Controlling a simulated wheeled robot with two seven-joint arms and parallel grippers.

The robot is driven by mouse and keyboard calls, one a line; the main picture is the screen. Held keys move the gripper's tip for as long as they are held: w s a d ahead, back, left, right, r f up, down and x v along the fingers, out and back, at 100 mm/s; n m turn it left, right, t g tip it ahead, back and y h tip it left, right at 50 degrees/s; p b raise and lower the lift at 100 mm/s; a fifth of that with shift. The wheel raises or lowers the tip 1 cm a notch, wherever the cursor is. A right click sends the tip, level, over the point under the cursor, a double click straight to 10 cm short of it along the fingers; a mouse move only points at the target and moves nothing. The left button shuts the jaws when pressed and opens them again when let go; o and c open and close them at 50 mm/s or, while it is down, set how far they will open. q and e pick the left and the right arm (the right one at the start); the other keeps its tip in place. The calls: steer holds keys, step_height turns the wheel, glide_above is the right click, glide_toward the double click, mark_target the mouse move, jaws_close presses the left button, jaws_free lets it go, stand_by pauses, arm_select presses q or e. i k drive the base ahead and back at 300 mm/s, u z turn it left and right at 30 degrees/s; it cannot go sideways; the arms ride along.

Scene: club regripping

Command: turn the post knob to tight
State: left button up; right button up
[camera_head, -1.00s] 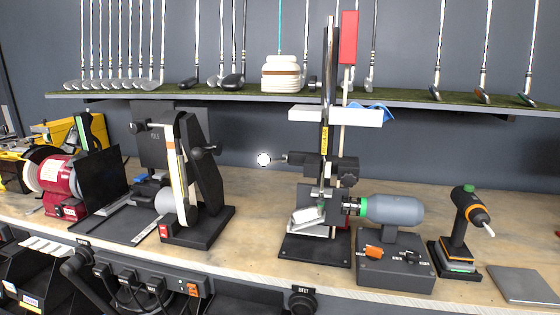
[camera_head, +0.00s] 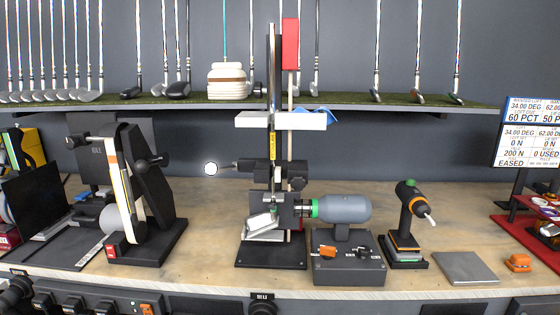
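A black bench fixture stands on a dark base plate (camera_head: 271,256) in the middle of the bench, with a tall upright post rising from it. A black clamp block (camera_head: 259,170) sits on the upright. A small dark knob (camera_head: 297,184), which looks like the post knob, sticks out at the block's lower right. I cannot read from here whether the knob is tight or loose. Neither of my grippers is in view.
A grey motor (camera_head: 342,208) on a control box (camera_head: 347,265) stands just right of the fixture. A belt grinder (camera_head: 143,190) stands to its left. A drill-like tool (camera_head: 411,215) and a grey plate (camera_head: 465,268) are further right. A shelf of clubs (camera_head: 380,105) overhangs behind.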

mark_target(259, 90)
steer(key=k, duration=0.5)
steer(key=u, duration=1.7)
steer(key=i, duration=1.4)
steer(key=z, duration=0.5)
steer(key=k, duration=1.05)
steer(key=z, duration=0.5)
